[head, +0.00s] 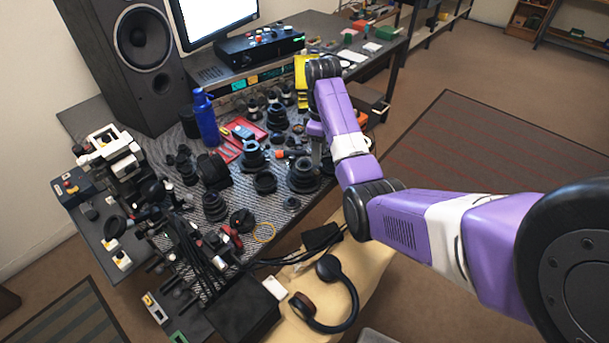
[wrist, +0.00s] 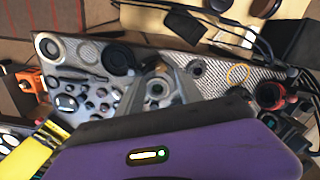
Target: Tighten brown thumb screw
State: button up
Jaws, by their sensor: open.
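I cannot make out a brown thumb screw for certain in either view. My gripper (head: 316,158) hangs over the right part of the cluttered workbench (head: 95,115), partly hidden behind my purple arm. In the wrist view my gripper (wrist: 157,86) points down with its two grey fingers spread apart. A small round grey part (wrist: 157,90) shows between the fingers, lower down. I cannot tell whether the fingers touch it. Nothing is visibly held.
Dark stacked lens parts (head: 303,176) stand near my gripper. A blue bottle (head: 206,118), a red tray (head: 229,148) and a black speaker (head: 140,60) are farther left. Headphones (head: 328,300) lie at the front. A yellow object (wrist: 30,155) is close at the wrist view's lower left.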

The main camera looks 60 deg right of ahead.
aim_at(318, 172)
notch_tip(318, 172, down, 8)
jog(key=shift+a+r, duration=0.1)
jog(key=shift+r, duration=0.1)
dwell(0.3)
jog(key=shift+p, duration=0.3)
grip_shut()
